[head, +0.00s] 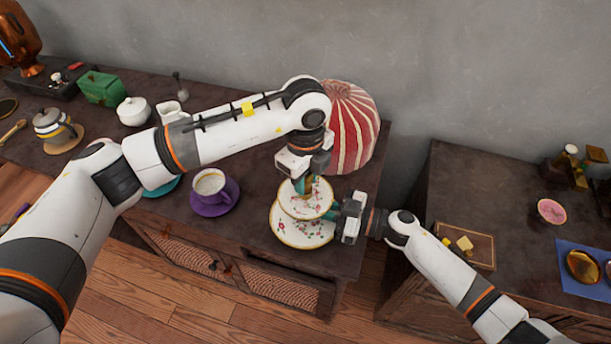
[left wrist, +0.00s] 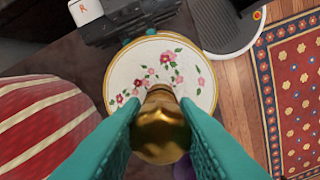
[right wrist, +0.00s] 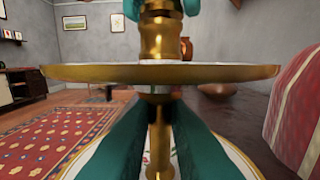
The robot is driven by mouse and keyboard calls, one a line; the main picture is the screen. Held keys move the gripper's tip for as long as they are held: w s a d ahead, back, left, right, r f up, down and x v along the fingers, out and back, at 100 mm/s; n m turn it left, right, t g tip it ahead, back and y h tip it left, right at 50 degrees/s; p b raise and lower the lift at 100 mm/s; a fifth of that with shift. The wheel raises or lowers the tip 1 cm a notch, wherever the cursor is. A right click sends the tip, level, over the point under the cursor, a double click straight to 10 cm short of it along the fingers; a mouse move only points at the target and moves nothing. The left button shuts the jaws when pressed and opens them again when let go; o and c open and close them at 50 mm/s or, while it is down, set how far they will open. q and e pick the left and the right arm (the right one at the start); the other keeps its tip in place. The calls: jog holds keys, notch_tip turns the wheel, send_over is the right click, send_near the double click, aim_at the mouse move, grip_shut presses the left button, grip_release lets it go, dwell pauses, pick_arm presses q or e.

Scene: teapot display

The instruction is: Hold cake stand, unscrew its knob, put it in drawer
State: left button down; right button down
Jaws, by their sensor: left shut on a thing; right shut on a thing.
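The two-tier cake stand (head: 303,234) has white floral plates with gold rims and stands near the front right of the dark cabinet. Its gold knob (left wrist: 160,128) tops the centre post. My left gripper (head: 302,186) comes from above and is shut on the knob, a teal finger on each side. My right gripper (head: 333,214) comes from the right and is shut on the gold stem (right wrist: 160,140) between the plates, just under the upper plate (right wrist: 215,72). The drawer (head: 285,288) with a woven front, below the stand, appears pulled out, with a dark interior.
A red-and-white striped dome (head: 350,125) stands close behind the stand. A purple cup and saucer (head: 213,195) are to its left. A gap separates this cabinet from the right-hand one, which bears a wooden board (head: 468,247).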

pick_arm(q)
jog(key=shift+r, duration=0.15)
jog(key=shift+r, duration=0.95)
jog(key=shift+r, duration=2)
pick_arm(e)
jog(key=c, duration=1.3)
grip_release()
jog(key=v, duration=1.2)
jog(key=shift+r, duration=0.1)
